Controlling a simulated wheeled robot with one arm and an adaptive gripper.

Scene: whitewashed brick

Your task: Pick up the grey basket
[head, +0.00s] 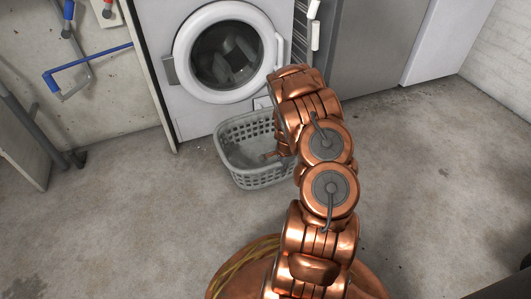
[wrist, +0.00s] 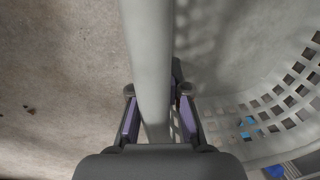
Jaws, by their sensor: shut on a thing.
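The grey basket (head: 245,172) is an openwork laundry basket on the concrete floor in front of the washing machine. Its right part is hidden behind my arm in the head view. In the wrist view its thick rim (wrist: 149,60) runs upright between my fingers, with the slotted wall (wrist: 285,100) curving at the right. My gripper (wrist: 155,100) is shut on the rim, one finger on each side of it. In the head view the gripper is at the basket's right side, mostly covered by my arm.
A white washing machine (head: 205,105) with a round door stands right behind the basket. A grey cabinet (head: 370,50) is to its right. Blue pipes (head: 90,58) run along the left wall. The floor (head: 110,220) is clear at the left and right.

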